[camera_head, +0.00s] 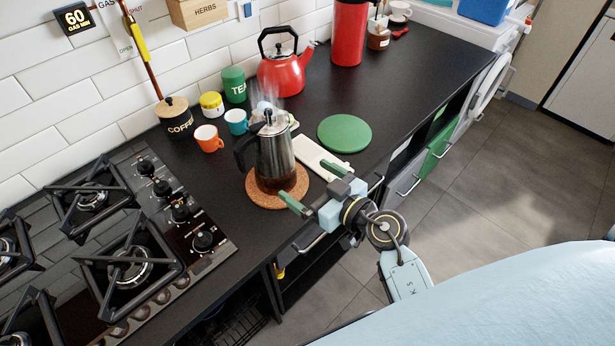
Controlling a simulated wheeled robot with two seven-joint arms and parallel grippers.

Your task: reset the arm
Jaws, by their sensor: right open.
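My right gripper (314,185) is in front of the counter's front edge, its green-tipped fingers spread apart and pointing toward the counter. Nothing shows between the fingers. Just beyond it a steel coffee pot (274,158) with a black handle stands upright on a round cork mat (251,190). Faint steam shows above the pot. My left gripper is not in view.
The gas hob (180,238) is at left. Orange (209,139) and teal (236,122) cups, a red kettle (281,75) and a green disc (345,133) stand on the black counter. A white rest (308,152) lies behind the gripper. Open floor (475,190) is at right.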

